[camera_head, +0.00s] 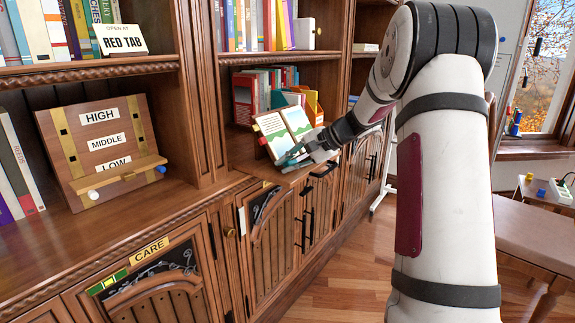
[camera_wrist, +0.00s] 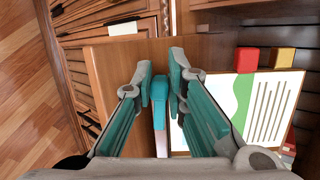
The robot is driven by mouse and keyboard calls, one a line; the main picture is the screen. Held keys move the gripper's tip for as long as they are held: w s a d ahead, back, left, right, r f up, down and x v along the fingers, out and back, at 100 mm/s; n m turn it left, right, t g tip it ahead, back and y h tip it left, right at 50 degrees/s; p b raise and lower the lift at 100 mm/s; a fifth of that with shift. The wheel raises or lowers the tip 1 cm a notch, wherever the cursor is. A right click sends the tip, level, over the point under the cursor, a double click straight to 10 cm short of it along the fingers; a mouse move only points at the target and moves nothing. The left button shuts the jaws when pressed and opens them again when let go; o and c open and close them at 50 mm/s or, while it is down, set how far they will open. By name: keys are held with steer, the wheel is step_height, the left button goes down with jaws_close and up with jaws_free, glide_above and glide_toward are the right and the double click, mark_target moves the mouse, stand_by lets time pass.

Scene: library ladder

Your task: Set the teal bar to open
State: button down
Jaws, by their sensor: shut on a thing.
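An open book (camera_head: 284,130) leans on the middle shelf bay; its white page with a green shape (camera_wrist: 262,105) fills the right of the wrist view. A red tab (camera_wrist: 248,60) and a yellow tab (camera_wrist: 283,62) stick out from its edge. My gripper (camera_head: 300,155) is at the book's lower edge. In the wrist view its teal fingers (camera_wrist: 161,82) are shut on the teal bar (camera_wrist: 160,95), a narrow upright piece between the fingertips. The bar's lower end is hidden or turns pinkish. In the head view the bar is mostly hidden by the gripper.
A sign (camera_head: 121,39) reads "OPEN AT RED TAB". A wooden board (camera_head: 103,150) marked HIGH, MIDDLE, LOW stands at left. Cabinet doors with a CARE label (camera_head: 149,251) and black handles lie below the shelf. Wooden floor (camera_head: 335,292) is free at the bottom right.

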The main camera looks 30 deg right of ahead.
steer(key=shift+d, duration=0.1)
steer(key=c, duration=1.6)
jaws_free()
steer(key=shift+r, duration=0.1)
